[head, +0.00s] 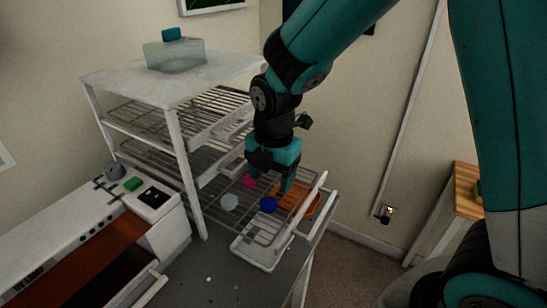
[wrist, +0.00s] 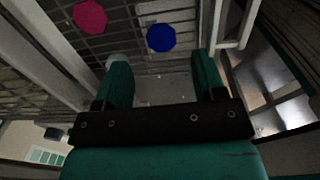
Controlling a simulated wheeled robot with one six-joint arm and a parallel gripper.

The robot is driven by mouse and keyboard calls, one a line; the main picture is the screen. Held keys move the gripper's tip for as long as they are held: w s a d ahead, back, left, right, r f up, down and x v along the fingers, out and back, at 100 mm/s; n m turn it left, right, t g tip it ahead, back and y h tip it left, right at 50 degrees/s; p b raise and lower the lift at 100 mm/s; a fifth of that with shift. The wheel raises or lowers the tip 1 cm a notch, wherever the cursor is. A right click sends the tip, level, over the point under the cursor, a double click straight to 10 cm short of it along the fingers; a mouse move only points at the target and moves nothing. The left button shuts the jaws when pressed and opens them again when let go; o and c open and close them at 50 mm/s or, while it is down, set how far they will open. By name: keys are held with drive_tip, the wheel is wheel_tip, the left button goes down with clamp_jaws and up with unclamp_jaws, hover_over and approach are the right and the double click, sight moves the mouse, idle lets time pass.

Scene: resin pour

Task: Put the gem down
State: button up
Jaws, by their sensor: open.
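The gem is not named by colour. A pink gem (head: 249,181), a blue gem (head: 268,204) and a pale gem (head: 229,202) lie on the pulled-out wire rack (head: 245,218). My gripper (head: 270,178) is above the rack, close to the pink and blue gems. In the wrist view my gripper (wrist: 163,78) is open with nothing between its fingers. The pink gem (wrist: 90,18) and the blue gem (wrist: 161,38) show beyond the fingertips. A pale shape at the left fingertip may be the pale gem, partly hidden.
A white shelf unit (head: 180,84) holds more wire racks; a clear box (head: 175,56) with a teal top stands on it. An orange item (head: 299,199) shows at the rack's right. A UV lamp unit (head: 95,225) with an open drawer is at lower left, a green piece (head: 133,184) on it.

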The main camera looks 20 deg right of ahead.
sight(273, 201)
wheel_tip(273, 201, up, 5)
drive_tip(key=s+a+r+m+y, duration=0.1)
drive_tip(key=s+r+m+y, duration=0.1)
drive_tip(key=s+m, duration=0.7)
drive_tip(key=s+a+r+m+y, duration=0.1)
drive_tip(key=s+r+m, duration=0.3)
drive_tip(key=s+m, duration=0.5)
drive_tip(key=shift+s+a+g+y, duration=0.2)
drive_tip(key=shift+a+g+y, duration=0.15)
drive_tip(key=shift+a, duration=0.4)
drive_tip(key=shift+r, duration=0.1)
